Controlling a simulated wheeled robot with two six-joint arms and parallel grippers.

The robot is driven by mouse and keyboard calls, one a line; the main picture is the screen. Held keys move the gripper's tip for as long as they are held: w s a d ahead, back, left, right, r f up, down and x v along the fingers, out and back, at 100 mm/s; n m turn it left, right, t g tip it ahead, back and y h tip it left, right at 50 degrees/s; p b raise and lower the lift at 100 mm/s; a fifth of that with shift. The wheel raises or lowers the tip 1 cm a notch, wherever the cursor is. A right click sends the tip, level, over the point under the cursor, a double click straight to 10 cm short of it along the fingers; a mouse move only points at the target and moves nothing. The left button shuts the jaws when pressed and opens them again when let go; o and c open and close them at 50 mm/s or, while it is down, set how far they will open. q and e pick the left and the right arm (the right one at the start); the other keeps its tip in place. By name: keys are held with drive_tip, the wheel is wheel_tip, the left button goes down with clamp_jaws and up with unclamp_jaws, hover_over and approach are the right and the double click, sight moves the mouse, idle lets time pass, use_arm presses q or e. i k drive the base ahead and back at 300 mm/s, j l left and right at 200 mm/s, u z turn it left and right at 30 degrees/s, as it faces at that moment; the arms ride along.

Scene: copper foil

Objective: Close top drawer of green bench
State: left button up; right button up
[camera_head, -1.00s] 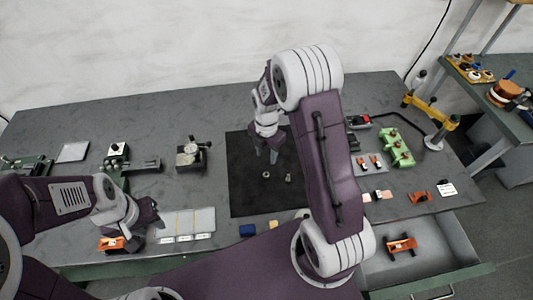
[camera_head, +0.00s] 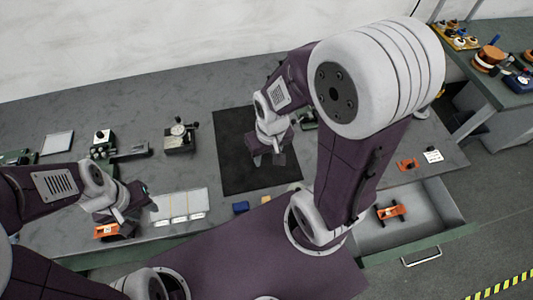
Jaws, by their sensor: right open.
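The top drawer (camera_head: 430,205) of the green bench (camera_head: 100,255) stands pulled out at the lower right, with its handle (camera_head: 421,257) on the green front. An orange tool (camera_head: 391,211) lies inside it. My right gripper (camera_head: 268,158) is over the black mat, well left of the drawer, and is open; its fingers are small in this view. My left gripper (camera_head: 140,200) is near the front left edge of the bench top, beside an orange-handled tool (camera_head: 107,231). Its fingertips are too small and dark to judge. My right arm covers part of the drawer's left side.
The black mat (camera_head: 235,175) lies mid-bench. A gauge device (camera_head: 180,137), white-topped panels (camera_head: 180,205) and a blue block (camera_head: 240,207) are on the bench top. Another orange tool (camera_head: 408,164) and a white label (camera_head: 433,155) lie behind the drawer. The floor right of it is clear.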

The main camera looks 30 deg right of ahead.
sight(432, 218)
drive_tip(key=k, duration=0.5)
drive_tip(key=k+j+z, duration=0.1)
drive_tip(key=z, duration=2.9)
